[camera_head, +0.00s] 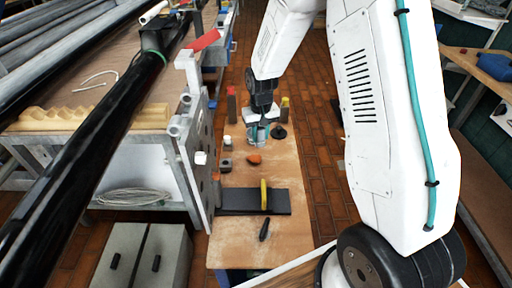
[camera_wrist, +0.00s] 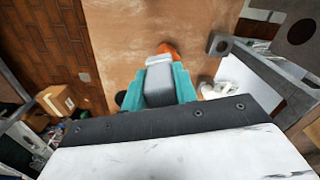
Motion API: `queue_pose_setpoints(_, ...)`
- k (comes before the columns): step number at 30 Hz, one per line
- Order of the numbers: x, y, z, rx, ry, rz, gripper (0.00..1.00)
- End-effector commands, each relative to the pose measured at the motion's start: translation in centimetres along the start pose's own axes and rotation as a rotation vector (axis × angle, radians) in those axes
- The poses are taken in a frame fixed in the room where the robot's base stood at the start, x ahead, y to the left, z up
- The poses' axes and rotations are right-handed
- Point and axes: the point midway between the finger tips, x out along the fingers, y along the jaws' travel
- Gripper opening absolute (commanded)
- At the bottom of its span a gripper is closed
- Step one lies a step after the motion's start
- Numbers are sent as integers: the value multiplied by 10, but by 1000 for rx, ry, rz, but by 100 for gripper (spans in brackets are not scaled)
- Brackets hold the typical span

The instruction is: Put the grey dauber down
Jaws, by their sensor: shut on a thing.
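My gripper (camera_head: 258,134) is over the far half of the narrow wooden bench (camera_head: 285,235), pointing down. In the wrist view its teal fingers (camera_wrist: 160,84) are shut on the grey dauber (camera_wrist: 158,74), a pale grey block between them. The fingers hide the dauber's sides. In the head view the dauber is small and hard to tell apart from the fingers. I cannot tell whether its lower end touches the bench.
An orange piece (camera_head: 254,159) lies just nearer than my gripper. A black round thing (camera_head: 278,132) is close on the right, a white cylinder (camera_head: 227,141) on the left. A black mat (camera_head: 232,201) with a yellow item (camera_head: 264,194) lies nearer. Bare wood shows between.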

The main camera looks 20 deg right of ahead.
Motion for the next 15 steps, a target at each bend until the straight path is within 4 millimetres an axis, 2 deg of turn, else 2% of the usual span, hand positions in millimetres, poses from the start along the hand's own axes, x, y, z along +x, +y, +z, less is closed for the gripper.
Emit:
queue_pose_setpoints(1, 10, 10, 22, 37, -7, 1, 0)
queue_pose_setpoints(3, 24, 21, 51, 90, -8, 1, 0)
queue_pose_setpoints(9, 50, 44, 126, 224, -5, 1, 0)
queue_pose_setpoints(12, 56, 49, 154, 269, -3, 1, 0)
queue_pose_setpoints(15, 59, 51, 170, 296, -2, 1, 0)
